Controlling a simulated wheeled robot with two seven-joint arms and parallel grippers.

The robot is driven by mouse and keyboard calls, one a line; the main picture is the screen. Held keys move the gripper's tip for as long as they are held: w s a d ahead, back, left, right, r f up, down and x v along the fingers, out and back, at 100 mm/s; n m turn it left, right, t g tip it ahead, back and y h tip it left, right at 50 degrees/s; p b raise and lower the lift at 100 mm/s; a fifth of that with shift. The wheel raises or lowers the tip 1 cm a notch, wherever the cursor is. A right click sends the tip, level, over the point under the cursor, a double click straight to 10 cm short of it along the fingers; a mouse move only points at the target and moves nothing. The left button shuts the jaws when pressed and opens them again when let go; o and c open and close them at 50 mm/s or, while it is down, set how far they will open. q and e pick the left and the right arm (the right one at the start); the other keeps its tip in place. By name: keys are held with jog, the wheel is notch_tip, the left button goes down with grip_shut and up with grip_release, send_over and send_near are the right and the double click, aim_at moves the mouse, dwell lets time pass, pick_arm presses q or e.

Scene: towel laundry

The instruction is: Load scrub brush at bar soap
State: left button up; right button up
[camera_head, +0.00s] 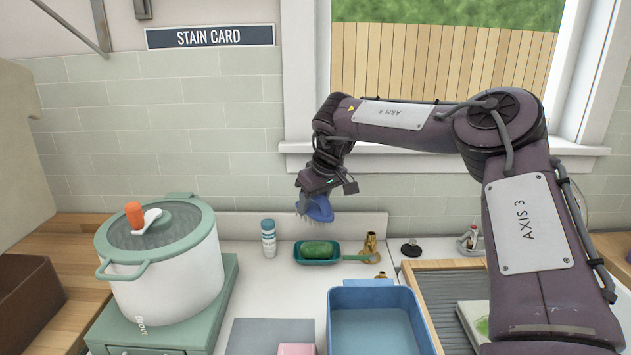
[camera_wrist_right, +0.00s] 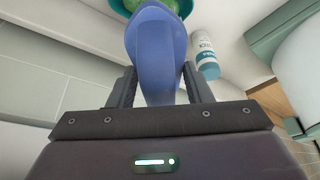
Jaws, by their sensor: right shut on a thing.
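My right gripper (camera_wrist_right: 160,88) is shut on a blue scrub brush (camera_wrist_right: 157,48), seen large in the right wrist view. In the head view the brush (camera_head: 319,208) hangs from the right gripper (camera_head: 312,190) with its bristles facing down. It is held in the air above and near the green bar soap (camera_head: 317,249), apart from it. The soap lies in a dark green dish (camera_head: 301,259) on the counter. In the wrist view the soap and dish show partly behind the brush at the top. My left gripper is not in view.
A white and blue bottle (camera_head: 268,238) stands left of the dish. A large lidded pot (camera_head: 165,275) stands at left. A window is behind my arm.

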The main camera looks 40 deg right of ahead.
aim_at(316, 206)
jog(key=shift+w+d+f+m, duration=0.25)
jog(key=shift+d+f+m, duration=0.15)
jog(key=shift+f+m, duration=0.1)
jog(key=shift+f, duration=0.15)
jog(key=shift+f+b, duration=0.35)
jog(key=shift+f, duration=0.45)
jog(key=shift+f+b, duration=0.95)
jog(key=shift+f, duration=1.15)
jog(key=shift+f+b, duration=0.5)
jog(key=shift+s+b, duration=0.1)
jog(key=shift+b, duration=0.3)
dwell(0.3)
jog(key=shift+r+p, duration=1.75)
jog(key=shift+r, duration=1.8)
